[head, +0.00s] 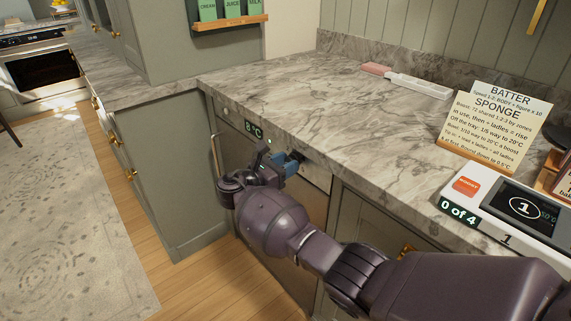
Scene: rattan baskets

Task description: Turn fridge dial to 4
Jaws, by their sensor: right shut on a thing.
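The fridge (316,172) is built in under the marble counter. Its display (254,130) reads 8°C, with a small green light to the right of it. My right gripper (286,162) is at the fridge's upper panel, to the right of the display, and is shut on the dark dial (297,156). The fingers and wrist hide most of the dial, so its mark and setting cannot be read. My left gripper is not in view.
The counter (300,95) above is mostly clear. A pink-and-white stick-like object (420,86), a "Batter Sponge" card (495,125) and a white device (480,205) reading "0 of 4" stand on it. A bar handle (214,155) is left of my gripper.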

